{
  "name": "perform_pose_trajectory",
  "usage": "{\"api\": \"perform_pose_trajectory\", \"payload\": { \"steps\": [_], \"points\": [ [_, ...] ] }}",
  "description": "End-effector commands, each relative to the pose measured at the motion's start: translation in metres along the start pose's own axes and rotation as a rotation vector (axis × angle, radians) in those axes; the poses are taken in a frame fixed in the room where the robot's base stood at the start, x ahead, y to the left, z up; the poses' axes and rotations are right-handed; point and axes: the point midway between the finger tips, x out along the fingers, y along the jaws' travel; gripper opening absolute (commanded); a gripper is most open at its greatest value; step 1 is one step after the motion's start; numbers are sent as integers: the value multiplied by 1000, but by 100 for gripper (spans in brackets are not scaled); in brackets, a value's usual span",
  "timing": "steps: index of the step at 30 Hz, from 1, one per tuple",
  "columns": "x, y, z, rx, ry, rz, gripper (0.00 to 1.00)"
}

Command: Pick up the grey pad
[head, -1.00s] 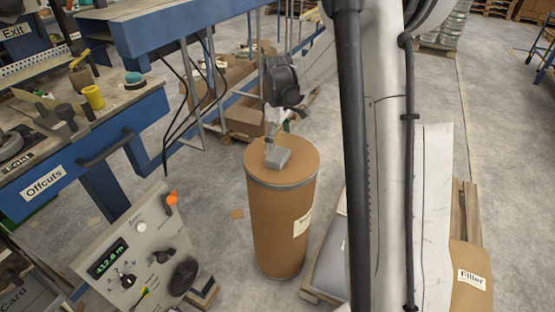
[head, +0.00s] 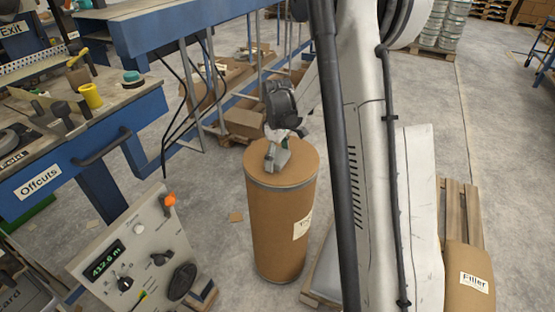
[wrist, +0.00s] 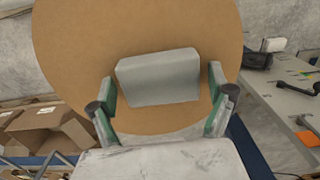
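The grey pad (wrist: 158,78) is a small block lying on the round brown top of a drum (wrist: 70,45). In the head view the pad (head: 280,160) is partly hidden by my gripper (head: 277,150), which is just above it on the drum (head: 278,225). In the wrist view my gripper (wrist: 162,92) is open, with one green-lined finger at each short side of the pad. A narrow strip of drum top shows between each finger and the pad. I cannot tell how far the fingertips are above the drum top.
A grey control panel (head: 130,255) stands at the front left of the drum. The blue-framed Offcuts bench (head: 90,150) is at the left. Cardboard boxes (head: 243,122) lie behind the drum. A Filler sack (head: 468,270) is at the right.

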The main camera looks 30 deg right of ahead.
Motion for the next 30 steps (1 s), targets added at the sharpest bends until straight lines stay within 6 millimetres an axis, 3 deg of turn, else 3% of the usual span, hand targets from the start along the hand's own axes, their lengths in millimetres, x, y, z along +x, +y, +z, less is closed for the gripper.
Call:
{"api": "perform_pose_trajectory", "payload": {
  "steps": [1,9,20,27,30],
  "points": [
    [0,0,0,0,0,0,78],
    [0,0,0,0,0,0,44],
    [-8,0,0,0,0,0,43],
    [-47,0,0,0,0,0,43],
    [-58,-26,-9,-5,0,0,43]
  ]
}}
